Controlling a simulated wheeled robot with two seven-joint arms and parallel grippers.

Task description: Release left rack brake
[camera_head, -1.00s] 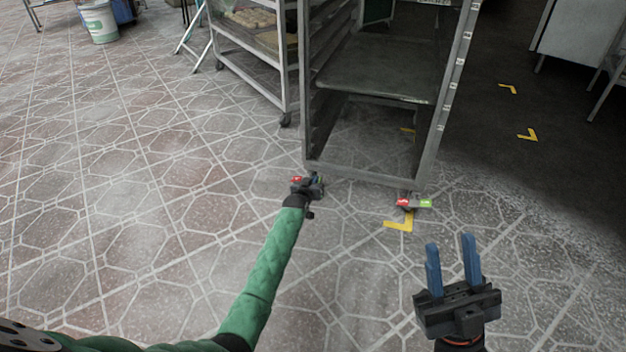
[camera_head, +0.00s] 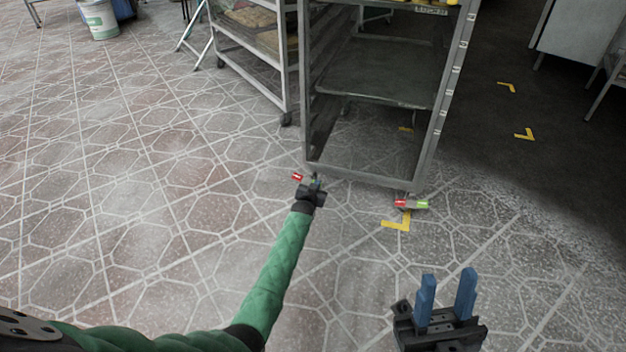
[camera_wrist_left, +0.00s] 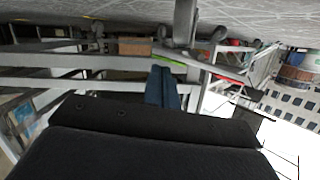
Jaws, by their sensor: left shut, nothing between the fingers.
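The left rack brake shows its red pedal end (camera_head: 297,177) at the rack's front left foot; my gripper hides the rest of it. In the left wrist view, which is upside down, a green strip (camera_wrist_left: 168,57) of the brake lies just beyond the fingertips, beside a grey caster fork. My left gripper (camera_head: 316,182) is shut and empty, close to the brake; contact cannot be told. Its blue fingers (camera_wrist_left: 163,88) are together in the wrist view. My right gripper (camera_head: 446,290) is open and empty, far from the brake.
The tall metal rack (camera_head: 370,177) stands over both brakes. The right brake, with red and green ends (camera_head: 422,204), sits at its front right foot near a yellow floor mark (camera_head: 397,222). A second rack with trays (camera_head: 250,60) stands behind left. The tiled floor at left is clear.

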